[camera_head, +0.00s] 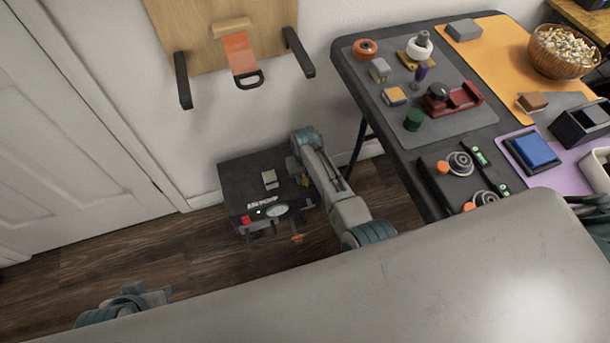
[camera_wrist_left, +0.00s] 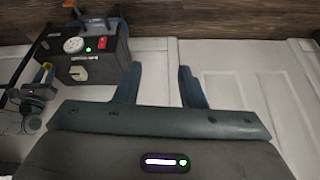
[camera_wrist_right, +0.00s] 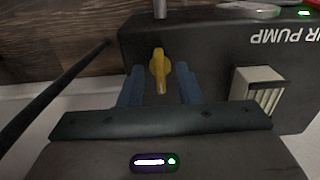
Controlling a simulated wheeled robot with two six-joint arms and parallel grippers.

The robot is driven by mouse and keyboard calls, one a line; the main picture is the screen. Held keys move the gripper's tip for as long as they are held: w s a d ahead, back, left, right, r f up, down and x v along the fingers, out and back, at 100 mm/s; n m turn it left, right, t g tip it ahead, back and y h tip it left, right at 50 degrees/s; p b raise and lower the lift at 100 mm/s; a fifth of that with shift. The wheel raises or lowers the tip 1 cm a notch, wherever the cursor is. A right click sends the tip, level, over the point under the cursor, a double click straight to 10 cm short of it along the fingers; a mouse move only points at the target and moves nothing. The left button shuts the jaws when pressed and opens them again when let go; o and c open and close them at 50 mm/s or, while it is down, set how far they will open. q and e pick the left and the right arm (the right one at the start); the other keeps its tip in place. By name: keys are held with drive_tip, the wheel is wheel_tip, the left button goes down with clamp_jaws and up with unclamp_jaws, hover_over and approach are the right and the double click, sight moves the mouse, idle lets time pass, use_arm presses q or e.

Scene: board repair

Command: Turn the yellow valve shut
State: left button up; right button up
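The black air pump box (camera_head: 240,175) stands on the floor by the wall. In the right wrist view the yellow valve (camera_wrist_right: 160,66) sticks out at the side of the pump (camera_wrist_right: 215,45). My right gripper (camera_wrist_right: 160,92) is open, with one blue finger on each side of the valve handle; I cannot tell whether they touch it. In the head view the right arm mostly hides the valve. My left gripper (camera_wrist_left: 157,85) is open and empty, away from the pump, which shows at upper left in the left wrist view (camera_wrist_left: 90,68).
A dark table (camera_head: 470,95) with mats and several small parts stands at the right. A white door (camera_head: 70,130) is at left. Wooden floor is clear left of the pump.

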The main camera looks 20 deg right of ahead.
clamp_jaws()
